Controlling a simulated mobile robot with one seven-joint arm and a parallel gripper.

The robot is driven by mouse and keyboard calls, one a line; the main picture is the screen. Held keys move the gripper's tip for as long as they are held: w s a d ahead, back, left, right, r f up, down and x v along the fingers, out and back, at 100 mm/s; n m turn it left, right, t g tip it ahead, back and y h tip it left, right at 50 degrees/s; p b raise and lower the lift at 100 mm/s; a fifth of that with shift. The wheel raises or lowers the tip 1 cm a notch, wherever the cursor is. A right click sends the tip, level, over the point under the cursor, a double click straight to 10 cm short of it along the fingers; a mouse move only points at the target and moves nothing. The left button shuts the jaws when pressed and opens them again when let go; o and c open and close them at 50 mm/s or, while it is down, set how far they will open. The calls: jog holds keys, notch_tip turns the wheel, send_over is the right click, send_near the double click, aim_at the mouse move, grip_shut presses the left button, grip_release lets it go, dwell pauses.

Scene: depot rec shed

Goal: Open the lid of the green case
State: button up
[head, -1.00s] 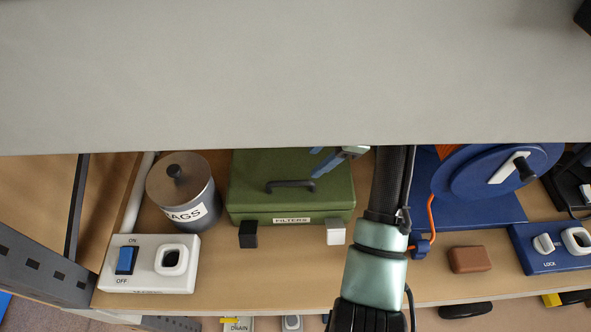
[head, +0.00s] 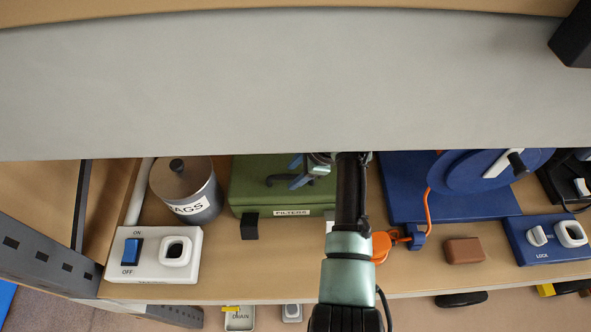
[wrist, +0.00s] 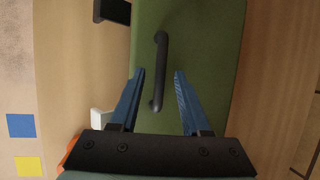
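The green case (head: 248,190) stands on the shelf with its lid closed and a "FILTERS" label (head: 291,213) on its front. Its black lid handle (wrist: 161,72) runs lengthwise in the wrist view, and part of it shows in the head view (head: 275,180). My gripper (wrist: 157,73) is over the lid with its two blue fingers apart. In the wrist view the handle's near end lies between the fingers, with clear space on both sides. I cannot tell the height of the fingertips above the lid. My arm hides the case's right part in the head view.
A grey canister (head: 187,190) stands left of the case. A white switch box (head: 152,255) is at the front left. A blue reel (head: 480,185), an orange plug (head: 381,246) and a brown block (head: 464,250) are at right. A grey panel (head: 290,80) overhangs the shelf.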

grip_shut()
dwell(1.3)
